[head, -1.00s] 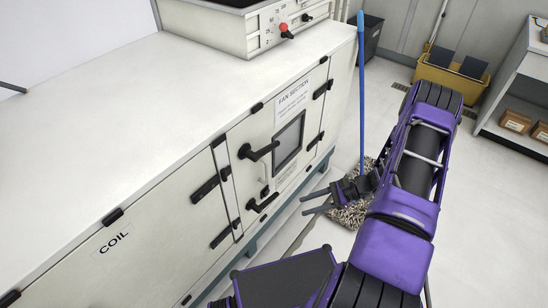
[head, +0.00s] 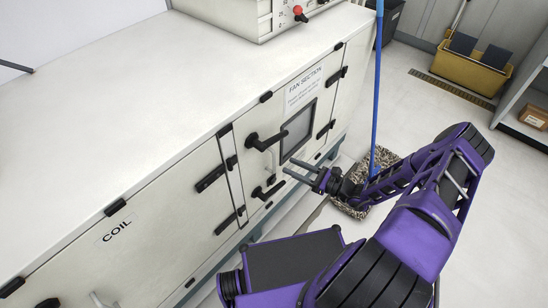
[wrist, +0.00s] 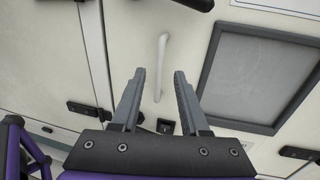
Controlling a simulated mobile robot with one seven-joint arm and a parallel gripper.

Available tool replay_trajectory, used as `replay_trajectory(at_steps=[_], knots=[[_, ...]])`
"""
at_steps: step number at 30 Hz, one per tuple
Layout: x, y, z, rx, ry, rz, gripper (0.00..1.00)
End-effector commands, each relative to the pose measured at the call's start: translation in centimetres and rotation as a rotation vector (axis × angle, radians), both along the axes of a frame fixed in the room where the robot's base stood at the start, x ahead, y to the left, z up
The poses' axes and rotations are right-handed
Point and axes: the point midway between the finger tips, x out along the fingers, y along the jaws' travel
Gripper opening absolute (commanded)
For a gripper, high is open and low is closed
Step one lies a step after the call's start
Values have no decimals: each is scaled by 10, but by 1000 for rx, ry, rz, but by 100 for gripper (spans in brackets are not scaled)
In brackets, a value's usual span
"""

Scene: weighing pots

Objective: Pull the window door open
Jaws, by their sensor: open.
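The window door (head: 298,92) is the fan-section panel with a dark-framed window (head: 298,130); it looks flush with the cabinet. In the wrist view the window (wrist: 262,82) is at right. A pale upright pull handle (wrist: 162,50) is on the door left of the window, ahead of my fingers. Black lever handles sit on the door's left side, an upper one (head: 265,141) and a lower one (head: 268,191). My gripper (head: 289,166) is open and empty in front of the door, below the window. In the wrist view the fingertips (wrist: 160,72) flank the handle's line of sight; the remaining gap is unclear.
The coil panel (head: 118,232) is left of the door. Black hinges (head: 333,78) line the door's right side. A mop with a blue pole (head: 377,90) stands behind my arm. A yellow bucket (head: 470,68) is at the back right.

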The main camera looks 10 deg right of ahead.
Motion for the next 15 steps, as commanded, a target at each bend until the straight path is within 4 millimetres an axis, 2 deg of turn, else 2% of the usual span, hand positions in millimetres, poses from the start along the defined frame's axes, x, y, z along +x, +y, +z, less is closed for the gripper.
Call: replay_trajectory(at_steps=[1, 6, 15], knots=[[8, 10, 1, 1, -2, 4, 45], [30, 35, 0, 0, -1, 3, 45], [51, 56, 0, -2, -1, 1, 45]])
